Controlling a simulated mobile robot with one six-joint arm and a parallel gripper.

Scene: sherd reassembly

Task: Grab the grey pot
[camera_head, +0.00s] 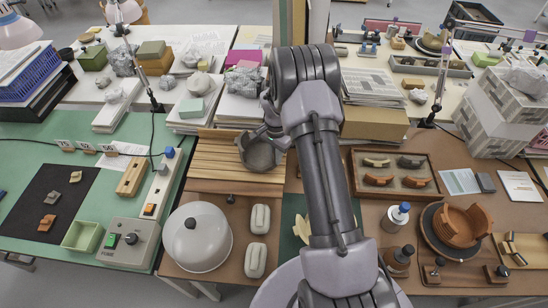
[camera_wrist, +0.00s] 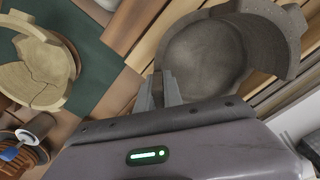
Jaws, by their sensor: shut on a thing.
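The grey pot (camera_head: 262,155) is an open bowl with a broken, uneven rim, at the wooden slatted board in the middle of the bench. In the wrist view the grey pot (camera_wrist: 205,55) shows its round inside, which is empty. My gripper (camera_head: 260,134) is at the pot's rim, and its fingers (camera_wrist: 159,90) are shut on the near wall. The pot's underside is hidden, so I cannot tell whether it touches the board.
A slatted wooden board (camera_head: 215,172) lies under the pot. A white dome lid (camera_head: 197,238) stands front left. A beige pot (camera_wrist: 38,62) sits on a green mat, mostly behind my arm. A sherd tray (camera_head: 395,153) and a terracotta pot (camera_head: 460,228) are right.

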